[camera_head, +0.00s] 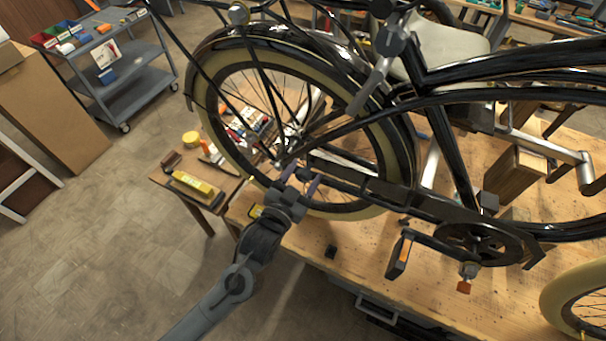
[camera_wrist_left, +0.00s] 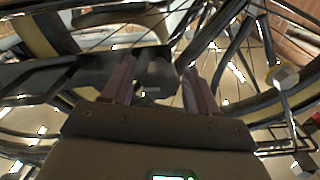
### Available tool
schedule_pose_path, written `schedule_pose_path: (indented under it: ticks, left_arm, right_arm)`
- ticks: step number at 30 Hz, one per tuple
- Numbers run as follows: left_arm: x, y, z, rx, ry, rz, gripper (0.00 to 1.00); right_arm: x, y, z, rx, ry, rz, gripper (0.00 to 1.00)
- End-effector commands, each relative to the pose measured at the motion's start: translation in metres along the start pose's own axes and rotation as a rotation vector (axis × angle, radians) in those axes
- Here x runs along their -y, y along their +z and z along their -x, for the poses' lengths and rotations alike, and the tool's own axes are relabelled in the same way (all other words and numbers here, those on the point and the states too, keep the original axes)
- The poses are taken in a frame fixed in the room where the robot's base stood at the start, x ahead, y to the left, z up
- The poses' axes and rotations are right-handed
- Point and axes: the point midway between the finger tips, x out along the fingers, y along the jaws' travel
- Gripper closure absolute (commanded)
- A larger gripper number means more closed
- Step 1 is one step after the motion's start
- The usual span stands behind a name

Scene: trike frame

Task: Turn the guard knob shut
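My left gripper (camera_head: 302,179) is at the rear hub of the black trike frame, beside the back end of the long black chain guard (camera_head: 385,192). Its two purplish fingers stand apart. In the left wrist view, the same open fingers (camera_wrist_left: 158,88) point at a dark blocky part (camera_wrist_left: 150,68) at the end of a black bar. That part lies between or just beyond the fingertips; I cannot tell whether they touch it. I cannot make out the guard knob with certainty; this dark part may be it. My right gripper is not in view.
The rear wheel's tan tyre (camera_head: 225,140) and spokes surround the hub closely. A yellow item (camera_head: 192,184) lies on a side table. A grey cart (camera_head: 135,95) stands at upper left.

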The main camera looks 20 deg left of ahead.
Motion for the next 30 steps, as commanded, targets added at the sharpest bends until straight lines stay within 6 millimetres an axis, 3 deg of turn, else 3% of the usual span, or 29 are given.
schedule_pose_path:
  ticks: [1,10,20,30]
  left_arm:
    - [0.0,0.0,0.0,0.0,0.0,0.0,0.5]
    - [0.0,0.0,0.0,0.0,0.0,0.0,0.94]
    - [0.0,-0.001,0.0,0.0,0.0,0.05,0.93]
    - [0.001,-0.002,0.0,0.002,-0.001,0.284,0.93]
  right_arm:
    - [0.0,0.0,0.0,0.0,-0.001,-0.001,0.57]
    - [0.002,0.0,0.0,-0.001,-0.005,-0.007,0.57]
    - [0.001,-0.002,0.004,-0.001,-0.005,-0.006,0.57]
    - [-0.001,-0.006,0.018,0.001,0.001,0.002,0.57]
